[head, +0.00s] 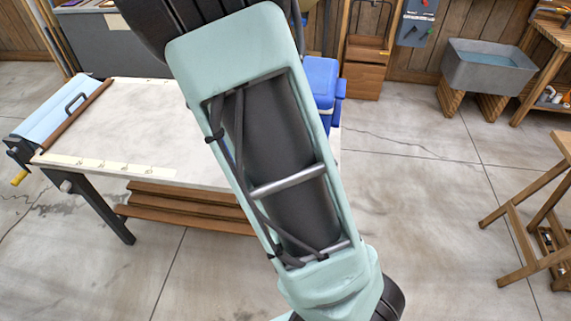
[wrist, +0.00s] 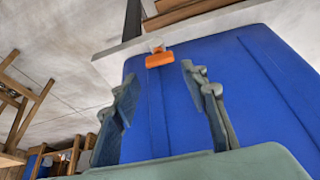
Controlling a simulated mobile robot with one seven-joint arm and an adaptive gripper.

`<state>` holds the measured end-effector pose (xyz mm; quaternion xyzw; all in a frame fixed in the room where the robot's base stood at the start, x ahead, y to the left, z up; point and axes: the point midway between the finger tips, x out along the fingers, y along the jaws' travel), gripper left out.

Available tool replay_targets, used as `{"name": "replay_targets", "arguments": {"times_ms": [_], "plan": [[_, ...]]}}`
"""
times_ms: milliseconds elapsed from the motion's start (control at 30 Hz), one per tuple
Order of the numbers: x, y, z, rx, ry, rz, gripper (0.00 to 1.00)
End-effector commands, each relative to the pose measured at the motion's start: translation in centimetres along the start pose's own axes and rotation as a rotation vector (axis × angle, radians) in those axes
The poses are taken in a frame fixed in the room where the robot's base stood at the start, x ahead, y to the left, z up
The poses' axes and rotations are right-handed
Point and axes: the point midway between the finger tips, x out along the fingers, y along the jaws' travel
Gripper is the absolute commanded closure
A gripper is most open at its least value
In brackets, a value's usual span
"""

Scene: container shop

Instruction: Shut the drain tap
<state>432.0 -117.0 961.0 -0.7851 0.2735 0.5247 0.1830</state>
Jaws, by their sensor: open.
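The drain tap has an orange handle (wrist: 159,60) on a small white body (wrist: 156,45). It is in the wrist view, near the top edge of a large blue container (wrist: 255,95). The handle lies crosswise in the picture. My gripper (wrist: 160,76) is open and empty, its two fingers reaching toward the blue face with the tap just beyond and between their tips. No contact with the tap is visible. In the head view the blue container (head: 322,78) stands at the table's right end, partly behind my arm; the tap and gripper are hidden there.
A pale-topped worktable (head: 130,125) with a blue sheet and roller at its left end stands in front of me. A grey water basin (head: 490,68) is at back right, a wooden stand (head: 545,200) at right. The concrete floor (head: 420,200) between is clear.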

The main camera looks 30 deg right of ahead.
Motion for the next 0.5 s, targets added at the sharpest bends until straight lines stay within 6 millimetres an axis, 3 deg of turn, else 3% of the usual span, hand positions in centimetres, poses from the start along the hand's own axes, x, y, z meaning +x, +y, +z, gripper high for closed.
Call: {"name": "replay_targets", "arguments": {"times_ms": [500], "plan": [[-3.4,-0.2,0.0,-0.004,0.001,-0.002,0.59]]}}
